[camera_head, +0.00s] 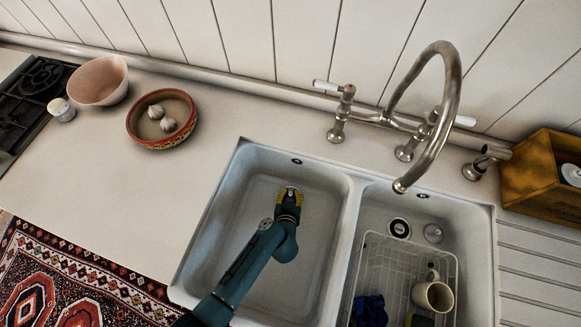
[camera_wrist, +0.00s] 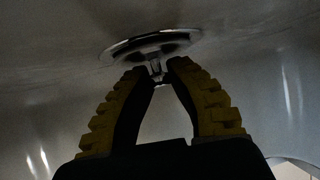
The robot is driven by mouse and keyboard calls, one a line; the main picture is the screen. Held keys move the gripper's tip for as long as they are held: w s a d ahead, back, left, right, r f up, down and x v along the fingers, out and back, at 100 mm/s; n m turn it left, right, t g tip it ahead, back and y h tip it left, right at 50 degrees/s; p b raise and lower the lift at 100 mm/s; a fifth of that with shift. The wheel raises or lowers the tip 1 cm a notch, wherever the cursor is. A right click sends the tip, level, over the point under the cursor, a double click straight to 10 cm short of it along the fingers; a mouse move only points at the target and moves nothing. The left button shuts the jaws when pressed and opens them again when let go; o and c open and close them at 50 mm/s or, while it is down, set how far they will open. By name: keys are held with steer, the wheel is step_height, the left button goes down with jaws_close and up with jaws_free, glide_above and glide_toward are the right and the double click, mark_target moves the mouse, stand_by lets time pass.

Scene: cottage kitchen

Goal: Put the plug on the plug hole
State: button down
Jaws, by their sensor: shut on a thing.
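My gripper (camera_head: 289,190), with yellow fingertips, is low in the left basin of the white double sink. In the wrist view, its fingers (camera_wrist: 158,72) are closed around the small stem of a round metal plug (camera_wrist: 150,42). The plug's disc lies just beyond the fingertips, near the basin surface; I cannot tell whether it touches. In the head view my gripper hides the plug. A small round grey fitting (camera_head: 265,223), which looks like the left basin's plug hole, shows beside my arm, left of and nearer than the fingertips.
The right basin holds a white wire rack (camera_head: 374,262) with a cream mug (camera_head: 433,294) and a dark blue cloth (camera_head: 369,311). It also has a dark ringed hole (camera_head: 399,228) and a silver disc (camera_head: 433,233). The divider (camera_head: 346,235) and curved tap (camera_head: 452,95) stand right of my gripper.

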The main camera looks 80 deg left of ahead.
steer(key=shift+r, duration=0.1)
steer(key=c, duration=1.1)
jaws_free()
steer(key=shift+r, duration=0.1)
steer(key=shift+d+r, duration=0.2)
steer(key=shift+d, duration=0.1)
steer(key=p+v, duration=0.1)
steer(key=v, duration=1)
steer(key=shift+s+d, duration=0.1)
steer(key=shift+s, duration=0.05)
